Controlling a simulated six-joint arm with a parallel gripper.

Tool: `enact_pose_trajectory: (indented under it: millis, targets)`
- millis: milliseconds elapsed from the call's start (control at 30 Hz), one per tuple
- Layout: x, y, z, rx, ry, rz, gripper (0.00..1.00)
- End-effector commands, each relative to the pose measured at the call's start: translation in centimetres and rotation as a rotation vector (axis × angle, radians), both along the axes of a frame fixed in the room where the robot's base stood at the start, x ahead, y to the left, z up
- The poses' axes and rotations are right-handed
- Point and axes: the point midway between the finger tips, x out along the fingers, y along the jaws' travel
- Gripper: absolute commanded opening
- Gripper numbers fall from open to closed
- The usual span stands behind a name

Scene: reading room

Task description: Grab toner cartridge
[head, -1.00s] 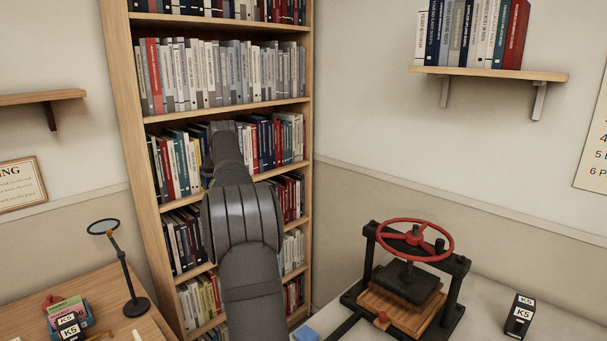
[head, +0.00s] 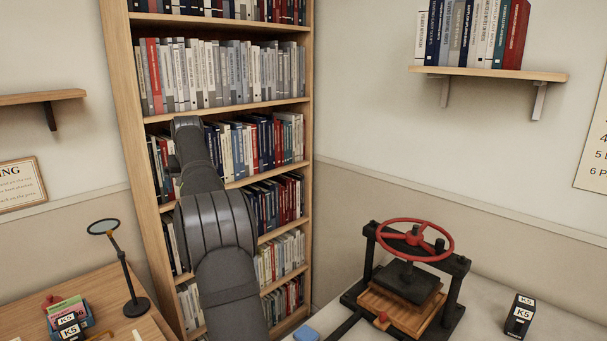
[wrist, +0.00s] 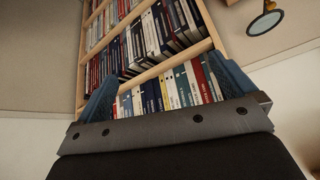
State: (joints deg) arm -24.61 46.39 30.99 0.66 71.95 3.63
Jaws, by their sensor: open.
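A black block with white K5 labels (head: 519,316), which looks like a toner cartridge, stands on the pale table at the lower right of the head view. Another dark K5-labelled piece (head: 70,325) is at the lower left, by a blue holder on the wooden desk. I cannot tell for certain which one is the task's cartridge. My gripper (wrist: 163,65) is open and empty in the wrist view, its blue fingers wide apart toward the bookshelf. No cartridge shows in the wrist view. In the head view my arm hides the gripper, far from both K5 pieces.
A tall bookshelf (head: 310,140) full of books stands behind my arm. A black press with a red wheel (head: 414,240) stands on the right table, left of the K5 block. A magnifier on a stand (head: 135,305) is on the left desk. A small blue item (head: 306,334) lies at the bottom.

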Motion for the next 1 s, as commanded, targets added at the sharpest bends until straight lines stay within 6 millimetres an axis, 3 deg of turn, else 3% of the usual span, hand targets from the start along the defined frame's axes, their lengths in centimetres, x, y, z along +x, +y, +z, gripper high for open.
enact_pose_trajectory:
  millis: [433,467,600,867,1000]
  targets:
    - [0.0,0.0,0.0,0.0,0.0,0.0,1.0]
    - [0.0,0.0,0.0,0.0,0.0,0.0,0.98]
    - [0.0,0.0,0.0,0.0,0.0,0.0,0.75]
    - [0.0,0.0,0.1,0.0,-0.001,0.0,0.75]
    - [0.1,0.0,1.4,0.001,-0.003,0.0,0.75]
